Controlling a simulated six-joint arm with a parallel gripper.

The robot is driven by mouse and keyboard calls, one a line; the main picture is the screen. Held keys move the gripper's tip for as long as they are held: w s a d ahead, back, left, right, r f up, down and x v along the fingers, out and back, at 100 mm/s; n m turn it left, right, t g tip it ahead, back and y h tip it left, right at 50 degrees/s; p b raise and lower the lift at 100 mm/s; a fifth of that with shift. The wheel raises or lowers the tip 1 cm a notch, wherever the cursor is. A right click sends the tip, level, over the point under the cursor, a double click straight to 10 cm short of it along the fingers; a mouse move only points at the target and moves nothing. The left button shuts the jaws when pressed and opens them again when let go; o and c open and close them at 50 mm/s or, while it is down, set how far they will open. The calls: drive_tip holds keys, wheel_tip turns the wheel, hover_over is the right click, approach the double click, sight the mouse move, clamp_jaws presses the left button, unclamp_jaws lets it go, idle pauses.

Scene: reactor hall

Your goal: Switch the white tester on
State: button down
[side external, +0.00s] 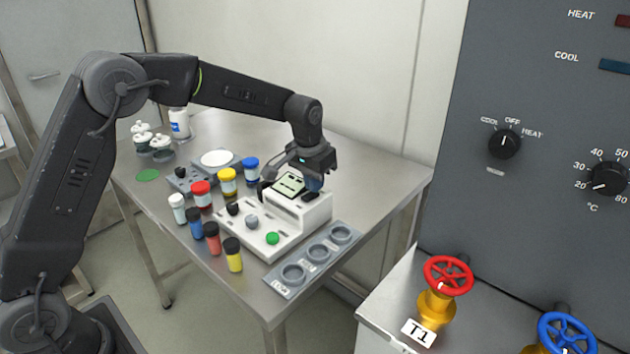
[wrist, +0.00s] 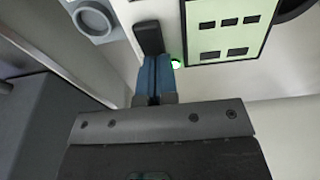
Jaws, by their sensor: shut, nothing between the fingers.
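The white tester (side external: 317,214) stands on the steel table, with a raised block at its back and dark, grey and green knobs on its low front part. A pale green display (side external: 291,184) with dark segments shows on the block, and also in the wrist view (wrist: 230,28). A small green lamp (wrist: 176,64) glows beside the display. The black switch (wrist: 148,37) sits on the block. My gripper (side external: 314,188) is over the block, its blue fingers (wrist: 153,78) shut and empty. Their tips are at the switch's near end; whether they touch it I cannot tell.
A grey three-ring holder (side external: 317,254) lies along the tester's right side. Several capped jars, including a yellow one (side external: 228,183) and a red-capped one (side external: 201,195), stand close on the left. A grey scale (side external: 187,181) is behind them. The table's right back area is clear.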

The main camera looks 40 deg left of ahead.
sight(306, 194)
drive_tip(key=shift+s+r, duration=0.2)
drive_tip(key=shift+s, duration=0.5)
wheel_tip(306, 194, up, 14)
drive_tip(key=s, duration=0.2)
drive_tip(key=shift+f, duration=0.1)
idle(0.3)
drive_tip(key=shift+w+a+f, duration=0.1)
drive_tip(key=shift+w+a, duration=0.1)
drive_tip(key=shift+w, duration=0.35)
drive_tip(key=f, duration=0.4)
drive_tip(key=w+f, duration=0.1)
drive_tip(key=f, duration=0.4)
drive_tip(key=w+f, duration=0.1)
drive_tip(key=f, duration=0.4)
drive_tip(key=shift+w, duration=0.1)
